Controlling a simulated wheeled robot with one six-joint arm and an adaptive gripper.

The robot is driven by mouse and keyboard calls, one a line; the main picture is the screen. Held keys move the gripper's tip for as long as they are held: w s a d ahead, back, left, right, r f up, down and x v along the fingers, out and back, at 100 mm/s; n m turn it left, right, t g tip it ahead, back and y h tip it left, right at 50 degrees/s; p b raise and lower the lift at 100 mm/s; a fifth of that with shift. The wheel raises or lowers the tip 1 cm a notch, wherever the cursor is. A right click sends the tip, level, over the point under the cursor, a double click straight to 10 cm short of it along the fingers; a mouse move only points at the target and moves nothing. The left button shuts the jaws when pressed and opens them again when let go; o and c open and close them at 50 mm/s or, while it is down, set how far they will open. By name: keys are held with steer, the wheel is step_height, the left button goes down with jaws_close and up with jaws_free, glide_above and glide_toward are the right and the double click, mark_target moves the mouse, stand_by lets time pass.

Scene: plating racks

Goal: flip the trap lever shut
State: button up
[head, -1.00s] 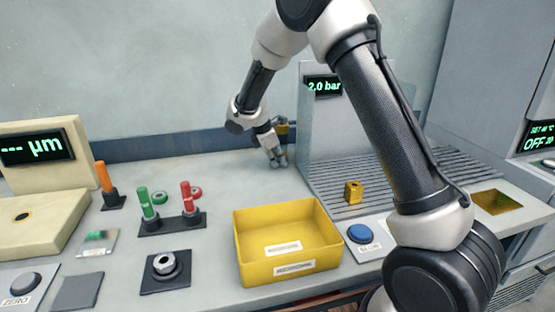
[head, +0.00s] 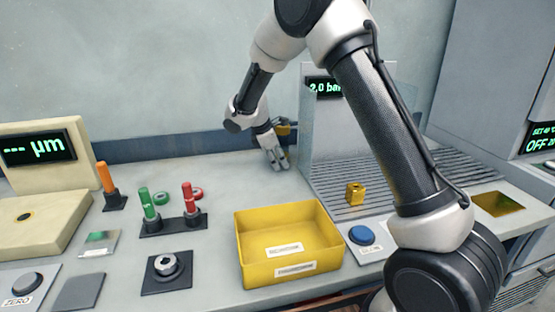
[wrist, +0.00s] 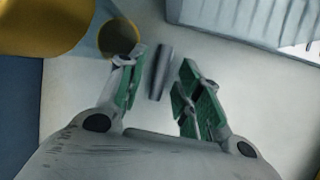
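My gripper (head: 277,163) is low over the back of the bench, left of the grey panel. In the wrist view my gripper (wrist: 160,92) is open, with green pads on its two fingers. A short dark grey bar (wrist: 160,72), which looks like the trap lever, shows in the gap between the fingers, nearer the left one. I see clear space on both sides of it; its depth relative to the fingertips is hard to tell. A round yellow fitting (wrist: 118,38) lies just beyond the left finger. In the head view the lever is not distinguishable; a yellow part (head: 284,128) shows behind my gripper.
The grey panel with the 2.0 bar display (head: 322,86) stands right of my gripper. The bench left of my gripper is bare.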

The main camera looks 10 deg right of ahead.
steer(key=v, duration=1.2)
